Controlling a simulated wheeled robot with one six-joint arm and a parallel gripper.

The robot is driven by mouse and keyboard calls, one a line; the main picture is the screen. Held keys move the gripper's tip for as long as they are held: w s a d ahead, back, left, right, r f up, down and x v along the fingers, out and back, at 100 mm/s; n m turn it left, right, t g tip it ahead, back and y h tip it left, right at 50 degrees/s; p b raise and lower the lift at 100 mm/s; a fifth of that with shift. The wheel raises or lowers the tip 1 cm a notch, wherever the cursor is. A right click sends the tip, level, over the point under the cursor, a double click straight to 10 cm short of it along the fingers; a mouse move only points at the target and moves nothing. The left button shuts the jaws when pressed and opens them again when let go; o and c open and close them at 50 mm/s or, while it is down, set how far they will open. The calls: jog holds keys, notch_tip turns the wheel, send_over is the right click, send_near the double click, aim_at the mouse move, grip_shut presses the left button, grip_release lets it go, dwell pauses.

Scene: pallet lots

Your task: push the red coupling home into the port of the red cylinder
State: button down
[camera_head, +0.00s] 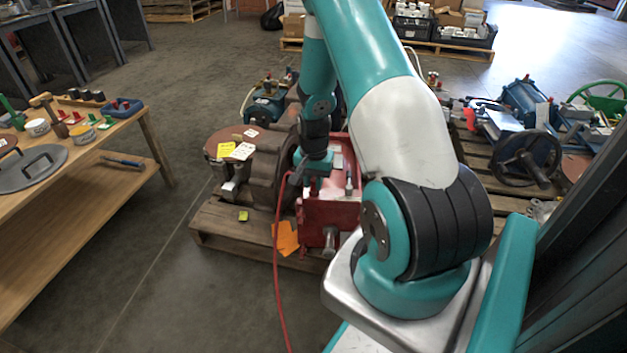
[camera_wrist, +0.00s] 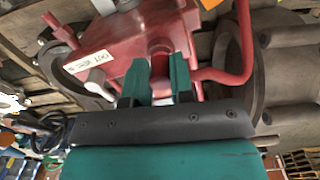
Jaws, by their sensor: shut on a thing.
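The red cylinder (camera_head: 325,213) is a red block-shaped unit with a metal rod end, lying on a wooden pallet. In the wrist view its red body (camera_wrist: 118,48) fills the upper middle and bears a white label. My gripper (camera_head: 310,186) is over the cylinder's top, pointing down. In the wrist view my gripper (camera_wrist: 160,78) is shut on the red coupling (camera_wrist: 161,66), which shows between the two teal fingers. A red hose (camera_wrist: 243,45) bends in to the gripper from the right. The port is hidden, so I cannot tell how deep the coupling sits.
The red hose (camera_head: 275,250) hangs past the pallet (camera_head: 215,222) to the floor. A brown flanged casting (camera_head: 265,170) stands close left of the cylinder. A wooden bench (camera_head: 150,140) with parts is at the left. Blue machinery (camera_head: 530,110) is at the right. The floor between bench and pallet is free.

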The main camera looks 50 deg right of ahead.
jog(key=c, duration=0.9)
grip_release()
notch_tip(320, 180, up, 17)
jog(key=p, duration=0.6)
jog(key=shift+r, duration=0.15)
